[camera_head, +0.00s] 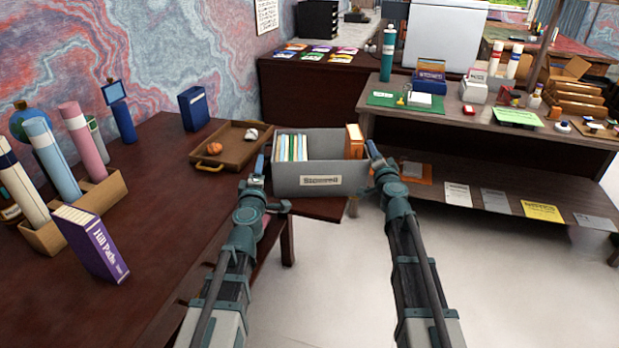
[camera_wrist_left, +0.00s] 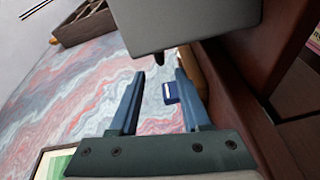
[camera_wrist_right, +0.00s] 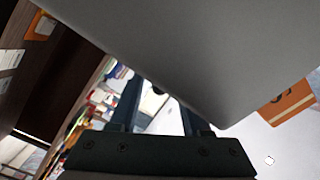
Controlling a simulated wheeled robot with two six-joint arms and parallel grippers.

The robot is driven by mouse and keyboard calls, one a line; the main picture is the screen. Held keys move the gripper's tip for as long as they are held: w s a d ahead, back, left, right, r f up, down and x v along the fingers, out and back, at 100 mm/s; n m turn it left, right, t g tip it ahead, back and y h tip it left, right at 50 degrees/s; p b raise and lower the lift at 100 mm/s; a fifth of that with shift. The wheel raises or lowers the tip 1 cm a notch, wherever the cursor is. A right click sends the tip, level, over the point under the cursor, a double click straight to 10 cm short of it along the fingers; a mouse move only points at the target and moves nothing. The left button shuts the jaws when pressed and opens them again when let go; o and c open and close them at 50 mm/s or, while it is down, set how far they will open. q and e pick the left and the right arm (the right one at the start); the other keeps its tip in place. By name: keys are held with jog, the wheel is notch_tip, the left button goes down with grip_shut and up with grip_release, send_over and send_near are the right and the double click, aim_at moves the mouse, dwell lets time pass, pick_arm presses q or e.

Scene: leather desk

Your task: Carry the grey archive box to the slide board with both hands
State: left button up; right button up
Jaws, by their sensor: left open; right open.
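The grey archive box (camera_head: 290,184) stands upright near the end of the dark desk, with a label on its front. It holds several upright folders (camera_head: 292,147) and an orange book (camera_head: 354,141). My left gripper (camera_head: 262,164) is open at the box's left side; in the left wrist view the box (camera_wrist_left: 185,22) is just beyond the fingertips (camera_wrist_left: 160,75). My right gripper (camera_head: 373,152) is open at its right side; in the right wrist view the box wall (camera_wrist_right: 200,55) fills the top. Contact is unclear. A dark board (camera_head: 320,207) shows below the box; I cannot tell if it is the slide board.
A purple book (camera_head: 95,245) and a holder of rolled tubes (camera_head: 110,190) stand on the desk. A loaded shelf unit (camera_head: 440,130) is at right. Floor (camera_head: 340,290) in front is clear.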

pick_arm(q)
jog(key=shift+s, duration=0.65)
pick_arm(e)
jog(key=shift+s, duration=0.15)
jog(key=s+d, duration=0.1)
jog(key=s, duration=1)
jog(key=shift+s, duration=0.35)
